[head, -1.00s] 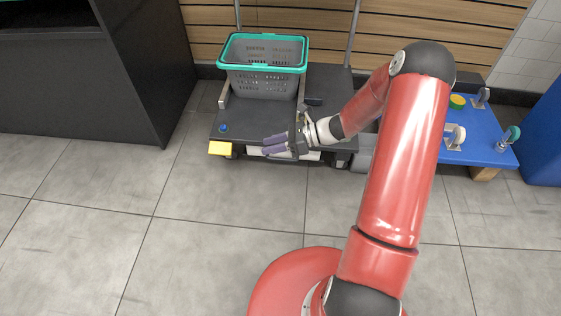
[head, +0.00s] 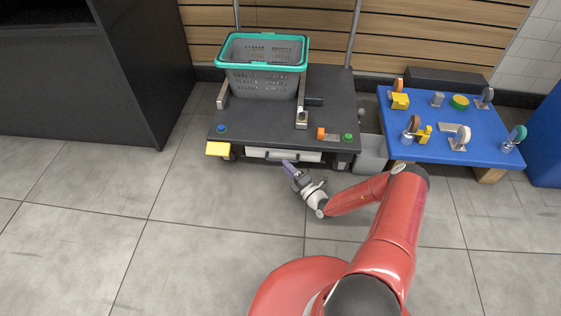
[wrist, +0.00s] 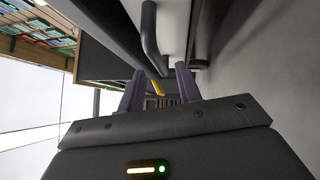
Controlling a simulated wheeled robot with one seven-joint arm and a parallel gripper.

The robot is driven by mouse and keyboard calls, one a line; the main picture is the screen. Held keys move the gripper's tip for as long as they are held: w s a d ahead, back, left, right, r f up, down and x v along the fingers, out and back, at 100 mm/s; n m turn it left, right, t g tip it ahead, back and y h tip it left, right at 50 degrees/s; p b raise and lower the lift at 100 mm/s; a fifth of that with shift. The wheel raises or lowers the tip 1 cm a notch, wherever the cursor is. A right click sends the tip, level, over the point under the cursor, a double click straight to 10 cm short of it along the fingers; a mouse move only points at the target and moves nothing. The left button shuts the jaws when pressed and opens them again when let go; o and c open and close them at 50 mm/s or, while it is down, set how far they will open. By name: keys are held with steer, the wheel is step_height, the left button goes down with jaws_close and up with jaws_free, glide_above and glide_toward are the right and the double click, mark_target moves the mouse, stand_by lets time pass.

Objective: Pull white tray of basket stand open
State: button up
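The white tray (head: 310,157) shows as a narrow white front under the front edge of the dark basket stand (head: 265,137). A dark bar handle (head: 270,156) runs along that front. My gripper (head: 287,166) is low in front of the tray, close to the handle, with its fingers towards it. In the wrist view the two purple fingers (wrist: 160,88) are apart with no object held between them. The handle (wrist: 151,42) and the white tray front (wrist: 173,30) lie just ahead. I cannot tell whether the fingers touch the handle.
A grey basket with a teal rim (head: 262,67) stands on the stand. A yellow block (head: 218,149) sticks out at its left corner. A grey bin (head: 371,152) and a blue table (head: 448,130) with several fittings are at right. The floor in front is clear.

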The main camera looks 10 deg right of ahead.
mark_target(280, 160)
steer(key=shift+x, duration=2.35)
steer(key=shift+c, duration=0.2)
jaws_close()
